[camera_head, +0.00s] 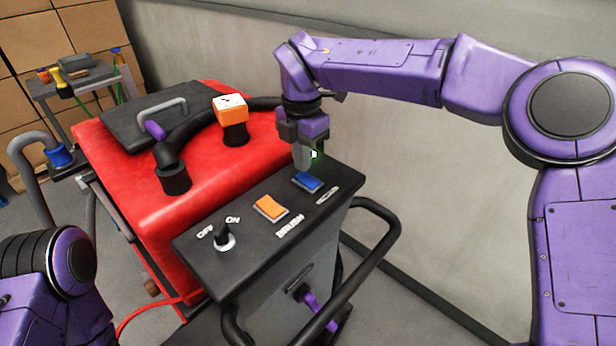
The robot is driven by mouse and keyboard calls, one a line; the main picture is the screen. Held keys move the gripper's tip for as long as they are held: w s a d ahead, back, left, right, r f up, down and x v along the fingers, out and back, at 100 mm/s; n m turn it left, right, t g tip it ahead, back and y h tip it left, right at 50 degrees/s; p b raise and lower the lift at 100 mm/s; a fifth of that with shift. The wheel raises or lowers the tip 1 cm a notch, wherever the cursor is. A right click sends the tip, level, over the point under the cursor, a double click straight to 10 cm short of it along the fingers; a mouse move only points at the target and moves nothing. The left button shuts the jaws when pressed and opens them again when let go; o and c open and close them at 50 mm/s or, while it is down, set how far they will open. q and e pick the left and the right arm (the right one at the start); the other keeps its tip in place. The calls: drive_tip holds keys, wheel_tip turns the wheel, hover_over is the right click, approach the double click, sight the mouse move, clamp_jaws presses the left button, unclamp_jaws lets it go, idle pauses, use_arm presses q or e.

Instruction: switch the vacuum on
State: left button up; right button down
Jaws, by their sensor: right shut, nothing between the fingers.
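The vacuum switch appears to be the blue rocker (308,182) on the black control panel (225,272) of the red scrubber; the label beside it is too small to read surely. My right gripper (303,166) points down just above and behind the blue rocker, with its fingers shut and empty. I cannot tell whether the fingertips touch it. An orange rocker (270,208) labelled BRUSH sits to the left of it. My left gripper is out of view; only part of my left arm shows at the lower left.
A black knob (225,238) marked OFF and ON stands at the panel's left end. The red scrubber body (205,205) carries a black hose (188,145) and an orange-and-white block (231,107). A black handlebar (365,272) curves round the panel's right side. A grey wall stands behind.

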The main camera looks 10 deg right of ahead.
sight(303, 175)
drive_tip(key=shift+f+b, duration=0.85)
drive_tip(key=shift+f, duration=0.1)
idle(0.4)
drive_tip(key=shift+r, duration=0.1)
wheel_tip(303, 175, up, 7)
drive_tip(key=p, duration=0.5)
idle(0.3)
